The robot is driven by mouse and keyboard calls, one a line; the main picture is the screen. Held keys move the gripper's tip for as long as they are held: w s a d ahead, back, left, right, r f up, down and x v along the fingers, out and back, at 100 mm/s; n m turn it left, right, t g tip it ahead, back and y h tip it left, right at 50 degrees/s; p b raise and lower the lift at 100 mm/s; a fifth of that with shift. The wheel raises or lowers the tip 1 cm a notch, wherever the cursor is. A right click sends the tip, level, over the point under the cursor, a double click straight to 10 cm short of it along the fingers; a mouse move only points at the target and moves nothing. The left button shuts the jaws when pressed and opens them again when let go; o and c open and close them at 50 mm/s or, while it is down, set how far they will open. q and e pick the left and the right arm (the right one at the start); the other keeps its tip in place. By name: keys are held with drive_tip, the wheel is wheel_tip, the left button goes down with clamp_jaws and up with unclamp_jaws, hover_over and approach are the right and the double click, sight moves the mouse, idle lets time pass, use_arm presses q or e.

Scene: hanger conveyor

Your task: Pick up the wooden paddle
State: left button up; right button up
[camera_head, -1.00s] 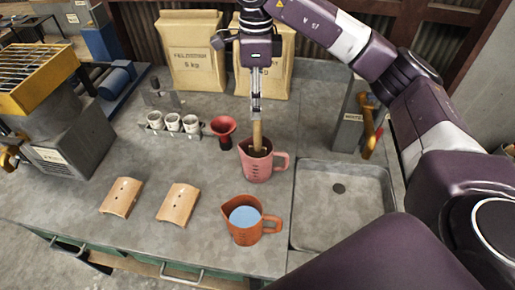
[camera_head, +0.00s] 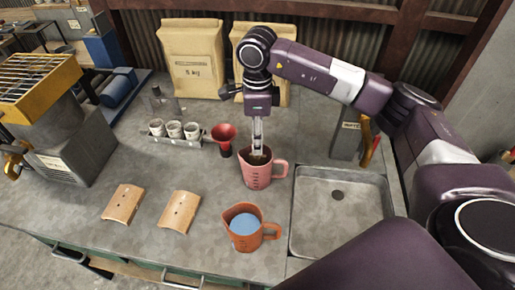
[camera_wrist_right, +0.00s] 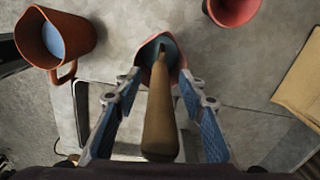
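The wooden paddle (camera_wrist_right: 160,118) stands in the pink measuring jug (camera_head: 256,174), its tan handle pointing up toward the right wrist camera. In the head view the handle is mostly hidden behind my right gripper (camera_head: 257,146). In the right wrist view my right gripper (camera_wrist_right: 158,88) has its blue-padded fingers on either side of the handle, with gaps showing on both sides. It is open and reaches down to about the jug's rim. My left gripper is not in view.
An orange jug of bluish liquid (camera_head: 244,232) stands in front of the pink jug. A red funnel (camera_head: 223,134) and a rack of small cups (camera_head: 174,132) are to the left. A sink (camera_head: 340,210) lies right. Two curved wooden pieces (camera_head: 179,211) lie front left.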

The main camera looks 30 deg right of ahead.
clamp_jaws()
drive_tip(key=shift+r, duration=0.15)
